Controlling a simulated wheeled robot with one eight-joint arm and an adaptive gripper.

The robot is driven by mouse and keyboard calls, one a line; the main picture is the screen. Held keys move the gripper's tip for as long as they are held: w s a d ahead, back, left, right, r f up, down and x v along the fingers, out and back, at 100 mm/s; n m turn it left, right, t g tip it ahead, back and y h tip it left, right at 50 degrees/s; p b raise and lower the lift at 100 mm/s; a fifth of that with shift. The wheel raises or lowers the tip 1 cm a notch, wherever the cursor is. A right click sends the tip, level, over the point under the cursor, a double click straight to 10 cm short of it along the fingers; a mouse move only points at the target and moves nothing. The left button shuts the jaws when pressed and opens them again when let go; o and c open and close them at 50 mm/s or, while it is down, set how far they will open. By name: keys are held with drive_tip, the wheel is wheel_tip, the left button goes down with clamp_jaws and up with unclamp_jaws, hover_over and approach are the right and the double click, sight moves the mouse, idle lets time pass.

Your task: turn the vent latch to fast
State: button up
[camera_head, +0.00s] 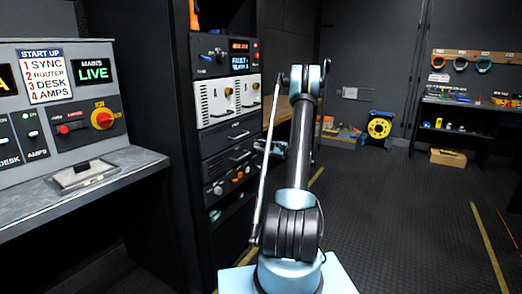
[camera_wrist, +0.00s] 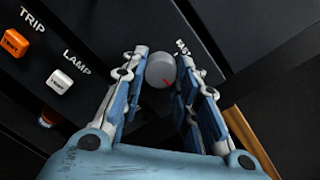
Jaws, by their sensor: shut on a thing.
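In the wrist view, a round grey knob (camera_wrist: 160,68) with a red mark on its face sits between the fingertips of my gripper (camera_wrist: 161,64). The fingers are shut on the knob from both sides. In the head view, my gripper (camera_head: 268,147) is at the right side of the equipment rack, and the knob cannot be made out.
An orange button (camera_wrist: 15,42) marked TRIP and a white button (camera_wrist: 60,81) marked LAMP are left of my gripper. The rack (camera_head: 229,136) holds two white-faced modules. A control desk (camera_head: 75,180) is at left. Open floor (camera_head: 400,215) lies right of my arm.

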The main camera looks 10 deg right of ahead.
drive_tip(key=n, duration=0.3)
drive_tip(key=shift+n, duration=0.4)
drive_tip(key=n, duration=0.4)
drive_tip(key=shift+a+h, duration=0.1)
drive_tip(key=shift+h, duration=0.2)
drive_tip(key=n, duration=0.4)
drive_tip(key=shift+s+n, duration=0.1)
drive_tip(key=shift+n, duration=2.3)
drive_tip(key=o, duration=1.1)
